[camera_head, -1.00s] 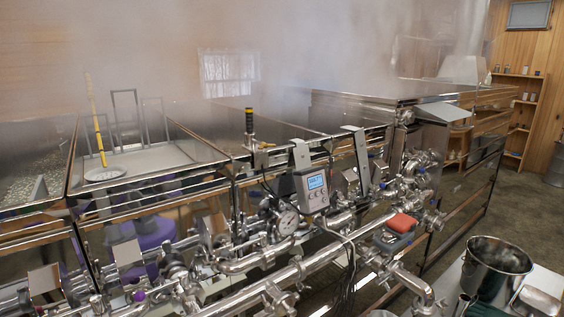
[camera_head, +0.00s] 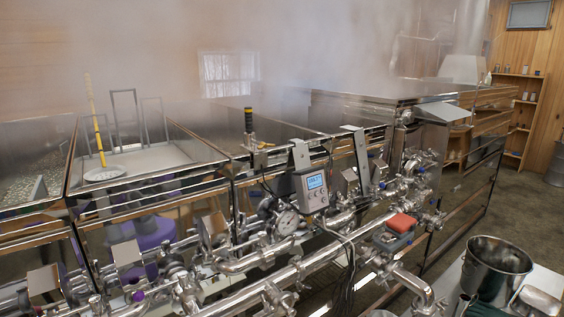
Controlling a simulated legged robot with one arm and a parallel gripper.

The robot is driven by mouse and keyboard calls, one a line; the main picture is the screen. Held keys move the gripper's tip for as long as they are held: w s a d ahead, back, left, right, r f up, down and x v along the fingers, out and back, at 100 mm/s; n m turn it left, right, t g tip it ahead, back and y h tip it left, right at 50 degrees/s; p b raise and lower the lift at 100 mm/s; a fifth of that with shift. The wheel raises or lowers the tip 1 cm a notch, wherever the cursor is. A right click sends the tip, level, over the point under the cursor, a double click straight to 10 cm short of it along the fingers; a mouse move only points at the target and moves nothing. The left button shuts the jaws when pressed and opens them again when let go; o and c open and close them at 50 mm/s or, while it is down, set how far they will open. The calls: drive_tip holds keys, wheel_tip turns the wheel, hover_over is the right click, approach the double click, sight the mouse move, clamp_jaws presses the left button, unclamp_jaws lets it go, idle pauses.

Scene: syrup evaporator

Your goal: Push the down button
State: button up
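A grey control box (camera_head: 311,190) with a small lit blue display (camera_head: 315,181) is mounted on the evaporator's front, near the middle of the view. Small buttons sit below the display, but they are too small to tell which is the down button. A cable hangs from the box's underside. My gripper is not in view, and nothing touches the box.
A round pressure gauge (camera_head: 287,222) sits just left of and below the box. Steel pipes (camera_head: 300,268) and valves run along the front. A red-topped device (camera_head: 402,223) is to the right. A steel pot (camera_head: 494,268) stands on a table at lower right. Steam hangs above the pans.

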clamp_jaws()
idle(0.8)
